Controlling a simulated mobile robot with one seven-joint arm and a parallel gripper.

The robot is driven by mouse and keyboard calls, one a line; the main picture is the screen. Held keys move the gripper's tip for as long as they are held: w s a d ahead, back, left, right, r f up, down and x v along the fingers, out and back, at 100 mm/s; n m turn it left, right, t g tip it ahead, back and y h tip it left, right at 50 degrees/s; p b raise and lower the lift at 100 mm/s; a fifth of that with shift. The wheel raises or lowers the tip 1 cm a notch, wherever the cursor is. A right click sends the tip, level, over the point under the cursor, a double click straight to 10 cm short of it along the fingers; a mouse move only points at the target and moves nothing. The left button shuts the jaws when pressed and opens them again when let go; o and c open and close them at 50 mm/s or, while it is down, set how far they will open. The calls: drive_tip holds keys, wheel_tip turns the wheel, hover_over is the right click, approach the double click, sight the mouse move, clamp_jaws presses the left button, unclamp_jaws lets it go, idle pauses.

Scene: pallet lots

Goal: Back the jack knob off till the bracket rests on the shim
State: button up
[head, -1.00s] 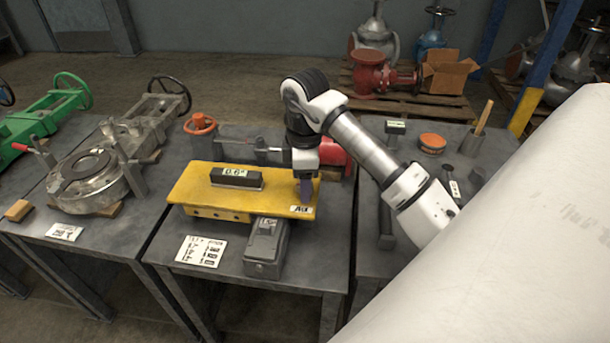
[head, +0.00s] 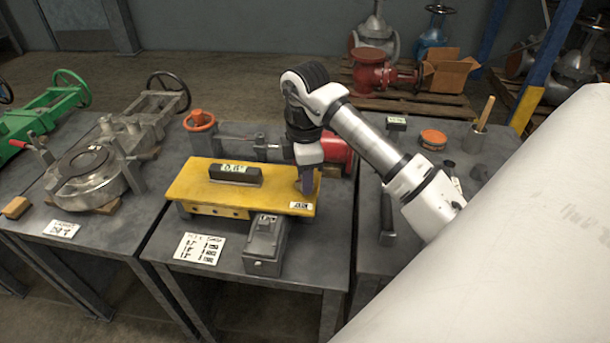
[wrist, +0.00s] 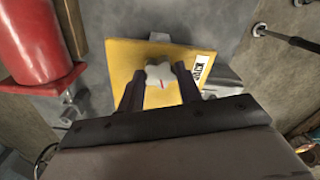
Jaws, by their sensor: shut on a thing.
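The yellow bracket (head: 205,190) is a long flat plate on the middle table in the head view. It also shows in the wrist view (wrist: 120,60). The jack knob (wrist: 157,76) is pale and star-shaped with a red mark, near the plate's right end by a label. My gripper (head: 305,186) points down over that end and is shut on the knob, with one finger on each side. In the head view the gripper hides the knob. I cannot make out the shim or any gap under the bracket.
A dark block marked 0.6 (head: 235,174) lies on the bracket. A grey box (head: 265,246) stands in front, beside a printed card (head: 200,248). A red cylinder (wrist: 35,40) and an orange handwheel (head: 200,121) are behind.

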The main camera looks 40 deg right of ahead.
drive_tip(key=n+b, duration=0.2)
drive_tip(key=n, duration=0.2)
drive_tip(key=shift+f+n, duration=0.1)
drive_tip(key=shift+n, duration=0.2)
drive_tip(key=n+b, duration=0.1)
drive_tip(key=n, duration=0.3)
drive_tip(key=shift+n+b, duration=0.3)
drive_tip(key=shift+b, duration=0.05)
drive_tip(key=n, duration=0.4)
drive_tip(key=shift+n+b, duration=0.3)
drive_tip(key=shift+b, duration=0.05)
drive_tip(key=n, duration=0.9)
drive_tip(key=shift+r, duration=0.2)
drive_tip(key=n, duration=0.4)
drive_tip(key=shift+n, duration=0.3)
drive_tip(key=n, duration=0.4)
drive_tip(key=shift+p, duration=0.4)
drive_tip(key=n, duration=0.5)
drive_tip(key=n+p, duration=0.1)
drive_tip(key=n, duration=0.9)
drive_tip(key=shift+n, duration=0.4)
drive_tip(key=n, duration=1)
